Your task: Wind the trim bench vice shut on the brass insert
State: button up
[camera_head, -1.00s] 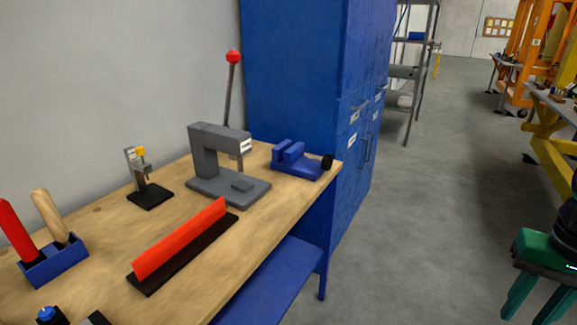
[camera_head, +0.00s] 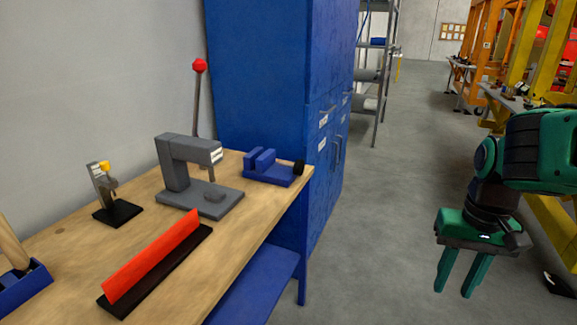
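The trim bench vice is the blue vice (camera_head: 272,170) at the far right end of the wooden bench. It has two upright blue jaws with a gap between them and a black knob (camera_head: 298,167) on its right end. I cannot make out a brass insert between the jaws at this size. My gripper (camera_head: 455,287) hangs at the right, over the floor, clear of the bench. It points down with its two green fingers apart and nothing between them.
The wooden bench (camera_head: 62,265) also carries a grey press (camera_head: 186,168) with a red-knobbed lever, a small clamp fixture (camera_head: 116,212), a red bar on a black base (camera_head: 152,262) and a blue tool holder (camera_head: 22,287). A blue cabinet (camera_head: 265,75) stands behind. The floor (camera_head: 385,220) right of the bench is clear.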

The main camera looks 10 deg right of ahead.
aim_at(298, 166)
jog(key=i, duration=0.9)
jog(key=z, duration=0.05)
